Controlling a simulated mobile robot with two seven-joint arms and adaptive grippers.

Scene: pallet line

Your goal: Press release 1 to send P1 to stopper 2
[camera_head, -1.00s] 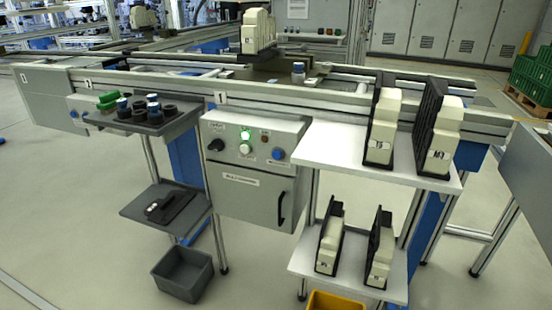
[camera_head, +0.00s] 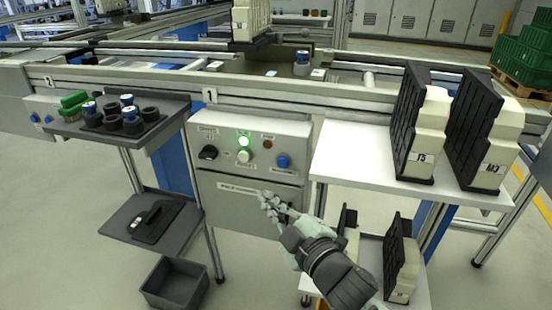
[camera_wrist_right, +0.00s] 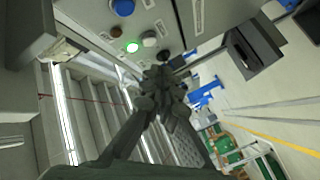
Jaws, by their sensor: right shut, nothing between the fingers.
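A grey control box (camera_head: 222,126) hangs under the conveyor rail near the plate marked 1. It carries a black knob (camera_head: 208,152), a lit green lamp (camera_head: 243,141), a white button (camera_head: 245,157), a brown lamp (camera_head: 267,145) and a blue button (camera_head: 283,161); their small labels are not readable. The blue button also shows in the right wrist view (camera_wrist_right: 122,7). My right gripper (camera_head: 270,203) is shut and empty, below and in front of the buttons, apart from them. I cannot make out which pallet is P1. My left gripper is out of view.
A grey shelf (camera_head: 165,131) with blue-topped and black parts juts out at left. A white shelf (camera_head: 335,150) with upright black-and-cream units is at right. A lower grey tray (camera_head: 125,222) and bin (camera_head: 165,290) stand at lower left.

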